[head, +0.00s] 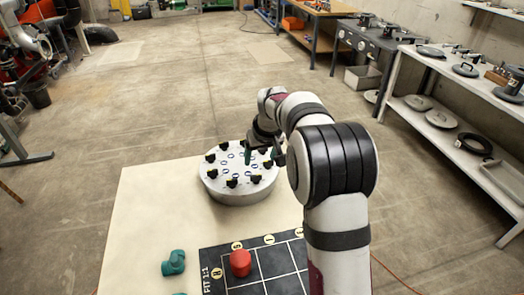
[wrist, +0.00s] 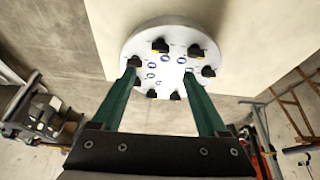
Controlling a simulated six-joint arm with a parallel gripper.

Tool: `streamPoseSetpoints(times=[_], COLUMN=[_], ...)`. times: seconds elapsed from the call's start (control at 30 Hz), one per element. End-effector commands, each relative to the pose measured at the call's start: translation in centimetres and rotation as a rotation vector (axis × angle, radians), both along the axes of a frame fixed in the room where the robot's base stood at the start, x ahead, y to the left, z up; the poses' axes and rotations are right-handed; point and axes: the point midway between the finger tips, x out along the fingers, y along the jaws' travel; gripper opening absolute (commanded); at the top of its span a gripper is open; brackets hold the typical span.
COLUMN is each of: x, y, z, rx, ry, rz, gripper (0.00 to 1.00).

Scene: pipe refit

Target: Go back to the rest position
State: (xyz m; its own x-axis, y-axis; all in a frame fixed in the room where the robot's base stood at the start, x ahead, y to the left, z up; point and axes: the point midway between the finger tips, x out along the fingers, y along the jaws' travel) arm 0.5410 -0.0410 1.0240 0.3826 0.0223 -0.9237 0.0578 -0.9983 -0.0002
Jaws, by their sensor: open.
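My gripper (wrist: 160,92) is open, its two green fingers wide apart with nothing between them. In the head view my gripper (head: 262,152) is over the right side of a round grey disc (head: 240,197). The disc carries a ring of black knobs or fittings and several small blue rings on its top. In the wrist view the disc (wrist: 182,38) shows beyond the fingertips. I cannot tell the exact height of the fingertips above it. My arm hides part of the board and the table's right side.
The disc stands on a pale tabletop (head: 150,215). A teal pipe fitting (head: 174,262) lies at the front left. A red cylinder (head: 240,263) stands on a dark gridded board (head: 215,255). The tabletop left of the disc is clear. Workbenches (head: 455,85) stand off at the right.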

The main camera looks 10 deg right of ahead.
Motion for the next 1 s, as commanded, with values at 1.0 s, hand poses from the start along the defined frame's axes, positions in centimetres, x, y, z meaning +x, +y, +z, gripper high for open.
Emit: streamPoseSetpoints(times=[1.0], x=[-26.0], y=[5.5], z=[6.5], rx=[0.172], ry=[0.267], rz=[-0.296], gripper=[0.76])
